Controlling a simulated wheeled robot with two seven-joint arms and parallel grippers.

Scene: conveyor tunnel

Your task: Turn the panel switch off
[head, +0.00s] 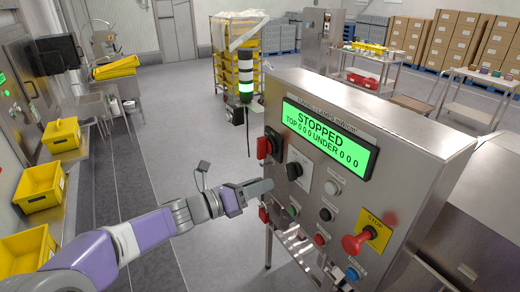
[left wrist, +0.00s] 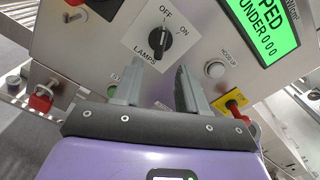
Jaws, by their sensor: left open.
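The panel switch (head: 294,171) is a black rotary knob on a white plate on the steel control panel (head: 342,215). In the left wrist view the switch (left wrist: 160,42) has the plate words OFF, ON and LAMPS around it. I cannot tell clearly which word the knob points to. My left gripper (head: 262,188) is in front of the panel, just below and left of the knob. In the left wrist view its two fingers (left wrist: 158,92) are apart, with nothing between them, and the knob lies beyond their tips. My right gripper is not in view.
A green display (head: 328,138) reads STOPPED. A red stop button (head: 356,243) on a yellow plate and several small buttons sit near the switch. Red parts (head: 265,147) stick out at the panel's left edge. Yellow bins (head: 40,187) stand at the left; the floor between is clear.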

